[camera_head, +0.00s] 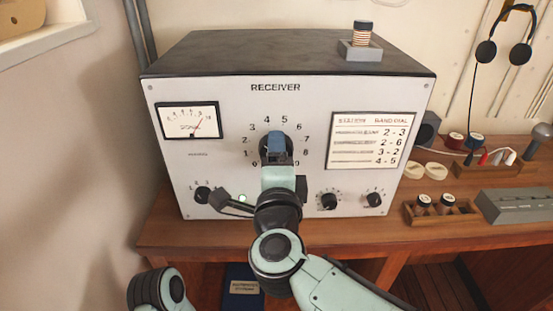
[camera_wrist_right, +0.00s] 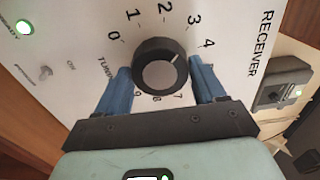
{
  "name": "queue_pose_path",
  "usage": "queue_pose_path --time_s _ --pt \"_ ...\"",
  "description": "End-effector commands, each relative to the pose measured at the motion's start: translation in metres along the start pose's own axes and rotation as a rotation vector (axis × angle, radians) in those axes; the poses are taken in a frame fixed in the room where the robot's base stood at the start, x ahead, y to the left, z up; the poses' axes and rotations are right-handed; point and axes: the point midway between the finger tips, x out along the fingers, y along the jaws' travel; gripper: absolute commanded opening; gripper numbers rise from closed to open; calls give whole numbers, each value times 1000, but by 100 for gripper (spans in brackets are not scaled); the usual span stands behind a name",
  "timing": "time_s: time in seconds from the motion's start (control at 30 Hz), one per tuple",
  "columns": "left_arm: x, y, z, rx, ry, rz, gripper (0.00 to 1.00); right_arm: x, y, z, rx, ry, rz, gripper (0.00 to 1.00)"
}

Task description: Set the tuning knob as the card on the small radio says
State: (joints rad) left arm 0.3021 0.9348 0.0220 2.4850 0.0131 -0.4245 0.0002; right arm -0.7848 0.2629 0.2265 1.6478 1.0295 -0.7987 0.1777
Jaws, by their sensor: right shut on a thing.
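The receiver (camera_head: 235,110) is a white-fronted box with a dark top on the desk. Its dark round tuning knob (camera_wrist_right: 150,72) sits in a ring of numbers. In the right wrist view the knob's white pointer line aims about at 4. My right gripper (camera_head: 276,148) is at the knob, with its blue fingers (camera_wrist_right: 160,85) on either side, shut on it. In the head view the gripper hides most of the knob. A card (camera_head: 372,140) on the receiver's front lists stations and band-dial pairs. I cannot make out a card on a small radio. My left gripper is not in view.
Small knobs (camera_head: 329,201) sit low on the receiver's front. A striped spool (camera_head: 362,34) stands on its top. Right of the receiver are a wooden tray (camera_head: 440,217), a grey box (camera_head: 515,205) and hanging headphones (camera_head: 521,53). A wall closes off the left side.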

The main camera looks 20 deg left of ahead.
Motion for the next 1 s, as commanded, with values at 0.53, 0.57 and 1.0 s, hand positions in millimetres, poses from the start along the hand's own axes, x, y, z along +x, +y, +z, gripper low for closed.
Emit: queue_pose_path --time_s 0.53,0.57,1.0 --pt "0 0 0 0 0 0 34 0 0 0 1 0 1 95" --pt "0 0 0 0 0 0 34 0 0 0 1 0 1 95" --pt "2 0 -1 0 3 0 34 -40 -1 0 2 -2 -1 95"
